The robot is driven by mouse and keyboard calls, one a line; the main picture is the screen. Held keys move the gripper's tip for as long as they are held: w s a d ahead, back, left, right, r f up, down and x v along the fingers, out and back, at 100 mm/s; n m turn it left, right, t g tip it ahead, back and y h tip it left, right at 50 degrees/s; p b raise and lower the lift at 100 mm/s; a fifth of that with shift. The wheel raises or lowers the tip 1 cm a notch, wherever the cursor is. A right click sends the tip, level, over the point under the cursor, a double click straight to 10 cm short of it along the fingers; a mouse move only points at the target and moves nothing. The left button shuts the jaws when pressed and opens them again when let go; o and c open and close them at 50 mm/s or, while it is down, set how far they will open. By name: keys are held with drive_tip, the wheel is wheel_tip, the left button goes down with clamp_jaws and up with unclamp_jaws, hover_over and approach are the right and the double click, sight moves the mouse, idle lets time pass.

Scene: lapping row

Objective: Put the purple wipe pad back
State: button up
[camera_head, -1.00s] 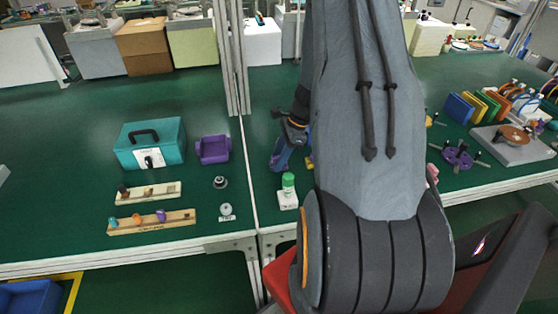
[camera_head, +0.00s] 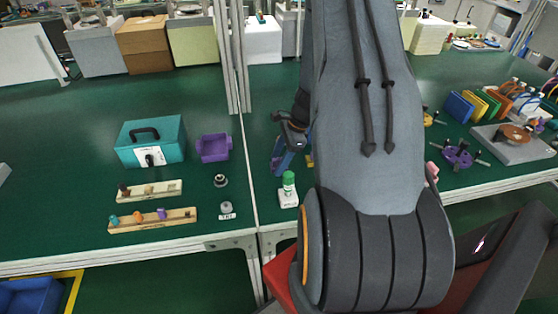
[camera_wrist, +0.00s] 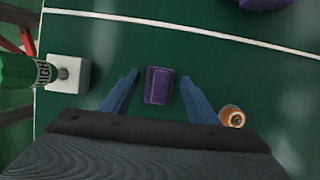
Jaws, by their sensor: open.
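The purple wipe pad (camera_wrist: 158,85) lies on the green bench top in the wrist view, a small block between my fingers with space on both sides. My gripper (camera_wrist: 160,92) is open, its two blue fingers pointing to either side of the pad. In the head view my gripper (camera_head: 283,160) shows over the bench just right of the divider line, partly hidden by my arm; the pad cannot be made out there. A purple open-topped tray (camera_head: 213,148) stands left of the line, beside the teal box.
A green-capped bottle on a white block (camera_head: 288,190) stands close by; the wrist view shows the block (camera_wrist: 68,75) left of my fingers. An orange round piece (camera_wrist: 232,116) sits just right of my right finger. The teal box (camera_head: 150,142) and wooden racks (camera_head: 150,220) are left.

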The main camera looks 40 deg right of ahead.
drive_tip(key=b+v, duration=0.3)
drive_tip(key=v, duration=0.8)
drive_tip(key=s+a+r+n+h, duration=0.1)
drive_tip(key=s+a+r+n, duration=0.1)
drive_tip(key=a+n, duration=0.5)
drive_tip(key=s+a+r+n+h, duration=0.1)
drive_tip(key=s+a+r+n, duration=0.2)
drive_tip(key=a+n, duration=0.5)
drive_tip(key=s+a+r+n+h, duration=0.2)
drive_tip(key=a+n, duration=0.6)
drive_tip(key=a, duration=0.4)
drive_tip(key=s+r, duration=0.1)
drive_tip(key=s, duration=0.1)
drive_tip(key=shift+s+g, duration=0.4)
